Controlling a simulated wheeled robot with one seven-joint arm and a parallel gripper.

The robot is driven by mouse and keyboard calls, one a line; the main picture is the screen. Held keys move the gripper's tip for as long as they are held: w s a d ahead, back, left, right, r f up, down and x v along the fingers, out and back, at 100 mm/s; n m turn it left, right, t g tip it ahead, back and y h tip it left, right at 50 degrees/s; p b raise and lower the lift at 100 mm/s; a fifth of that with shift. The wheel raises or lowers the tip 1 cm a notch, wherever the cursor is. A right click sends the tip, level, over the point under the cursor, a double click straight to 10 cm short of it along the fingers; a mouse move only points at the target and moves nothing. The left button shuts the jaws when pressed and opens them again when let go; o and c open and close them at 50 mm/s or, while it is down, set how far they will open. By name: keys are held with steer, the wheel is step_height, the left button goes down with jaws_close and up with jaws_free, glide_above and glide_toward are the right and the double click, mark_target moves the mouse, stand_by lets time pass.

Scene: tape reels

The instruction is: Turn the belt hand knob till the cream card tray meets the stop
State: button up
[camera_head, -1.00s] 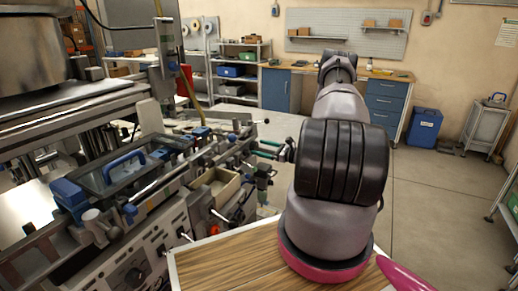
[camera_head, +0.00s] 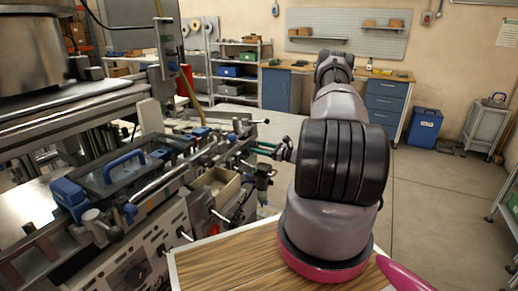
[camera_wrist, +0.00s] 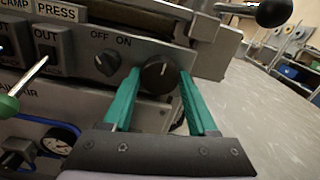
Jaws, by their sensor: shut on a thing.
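My gripper (camera_wrist: 160,82) has teal fingers, one on each side of a round black knob (camera_wrist: 160,76) with a white mark, and is shut on it. The mark points roughly upward in the wrist view. In the head view my gripper (camera_head: 266,149) is small, at the right end of the machine, and the knob cannot be made out. A cream card tray (camera_head: 229,192) sits on the machine's near side, left of my gripper. I cannot tell which part is the stop, or whether the tray touches it.
Beside the knob are an OFF/ON selector (camera_wrist: 106,64) and a toggle lever (camera_wrist: 37,65). A black ball handle (camera_wrist: 273,12) sticks out above right. A pressure gauge (camera_wrist: 60,140) is low left. A wood-topped surface (camera_head: 225,262) lies in front. Open floor is at right.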

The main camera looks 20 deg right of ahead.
steer(key=m, duration=1.9)
steer(key=shift+f, duration=0.1)
steer(key=shift+d+m, duration=0.1)
steer(key=shift+m, duration=0.2)
stand_by(0.4)
steer(key=o, duration=1.4)
